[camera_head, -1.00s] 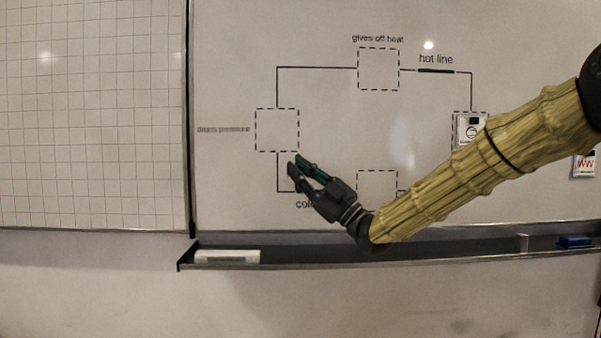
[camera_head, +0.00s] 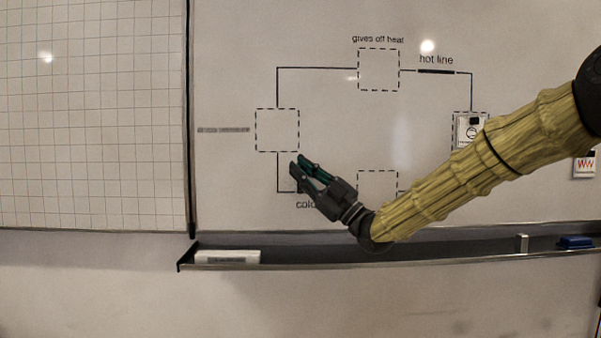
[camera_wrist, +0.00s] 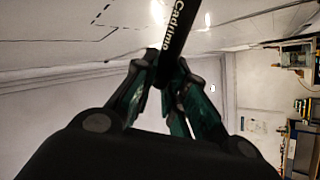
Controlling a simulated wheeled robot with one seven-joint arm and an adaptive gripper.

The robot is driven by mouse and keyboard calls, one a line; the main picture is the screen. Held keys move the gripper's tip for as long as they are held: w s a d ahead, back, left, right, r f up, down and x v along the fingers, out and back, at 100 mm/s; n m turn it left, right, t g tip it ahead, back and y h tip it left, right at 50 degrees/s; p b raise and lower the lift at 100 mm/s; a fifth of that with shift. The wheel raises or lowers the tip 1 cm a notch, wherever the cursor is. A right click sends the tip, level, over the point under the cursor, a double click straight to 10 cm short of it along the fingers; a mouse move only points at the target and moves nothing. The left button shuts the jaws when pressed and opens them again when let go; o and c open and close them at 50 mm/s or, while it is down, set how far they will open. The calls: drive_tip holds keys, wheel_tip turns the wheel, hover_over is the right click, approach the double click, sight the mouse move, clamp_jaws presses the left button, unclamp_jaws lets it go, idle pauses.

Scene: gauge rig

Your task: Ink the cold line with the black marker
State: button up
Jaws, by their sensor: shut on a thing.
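My gripper (camera_head: 301,165) is in front of the whiteboard at the lower left of the drawn loop. In the wrist view its green-lined fingers (camera_wrist: 166,72) are shut on a black marker (camera_wrist: 181,28) with white lettering. The marker's tip is out of that view, so I cannot tell whether it touches the board. In the head view the marker cannot be made out apart from the fingers.
The hot line (camera_head: 436,72) has a thick black stroke at the upper right. Dashed boxes (camera_head: 378,69) sit along the loop. The tray (camera_head: 400,257) below holds a white block (camera_head: 228,257) and a blue block (camera_head: 576,242). A card (camera_head: 469,131) is on the right box.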

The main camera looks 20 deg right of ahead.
drive_tip(key=d, duration=0.1)
drive_tip(key=s+d+b, duration=0.1)
drive_tip(key=d, duration=0.1)
drive_tip(key=shift+d, duration=0.2)
clamp_jaws()
drive_tip(key=shift+a, duration=0.1)
unclamp_jaws()
drive_tip(key=shift+w+a+b, duration=0.3)
drive_tip(key=shift+a+b, duration=0.1)
drive_tip(key=shift+a, duration=0.55)
drive_tip(key=shift+w+a+b, duration=0.3)
drive_tip(key=shift+a+b, duration=0.1)
drive_tip(key=shift+a, duration=0.55)
drive_tip(key=shift+s, duration=0.1)
